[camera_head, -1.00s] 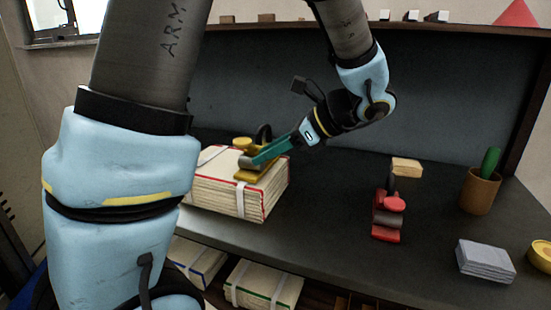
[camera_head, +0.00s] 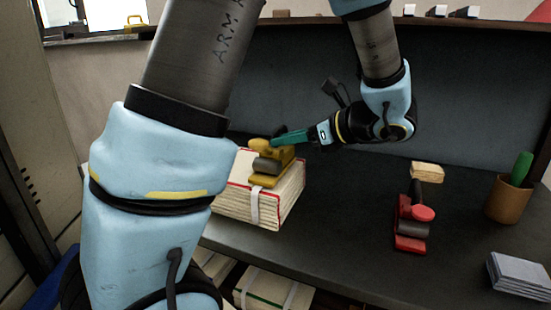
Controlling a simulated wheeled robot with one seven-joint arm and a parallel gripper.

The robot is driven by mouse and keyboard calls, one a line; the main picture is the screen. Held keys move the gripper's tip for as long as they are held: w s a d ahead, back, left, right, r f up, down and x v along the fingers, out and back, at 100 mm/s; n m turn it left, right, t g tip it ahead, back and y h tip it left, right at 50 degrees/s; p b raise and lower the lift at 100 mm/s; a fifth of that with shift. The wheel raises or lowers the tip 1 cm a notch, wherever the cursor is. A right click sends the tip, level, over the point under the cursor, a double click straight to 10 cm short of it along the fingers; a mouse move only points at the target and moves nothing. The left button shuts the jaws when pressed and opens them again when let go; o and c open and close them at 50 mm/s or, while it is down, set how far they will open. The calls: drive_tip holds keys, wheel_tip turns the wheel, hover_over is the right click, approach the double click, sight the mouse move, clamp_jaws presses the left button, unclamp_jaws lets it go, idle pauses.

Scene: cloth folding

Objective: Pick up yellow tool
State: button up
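The yellow tool (camera_head: 264,179), a plane-like block with a rounded knob and a grey cylinder, sits on top of a red-edged stack of bound paper (camera_head: 240,203). My gripper (camera_head: 281,138), with teal fingers, reaches in from the right at the tool's upper back. In the picture the fingertips overlap or touch the yellow knob area. The fingers show nearly edge-on, so their gap and any hold on the tool cannot be made out. Part of the tool's far side is hidden.
A red tool (camera_head: 411,226) stands to the right on the dark desk (camera_head: 345,240), near a wooden block (camera_head: 427,172). A brown pot with a cactus (camera_head: 507,200) and a grey stack (camera_head: 519,276) are farther right. A raised back panel (camera_head: 450,110) bounds the desk.

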sight(274, 151)
drive_tip(key=shift+x, duration=1.85)
clamp_jaws()
drive_tip(key=shift+r, duration=0.1)
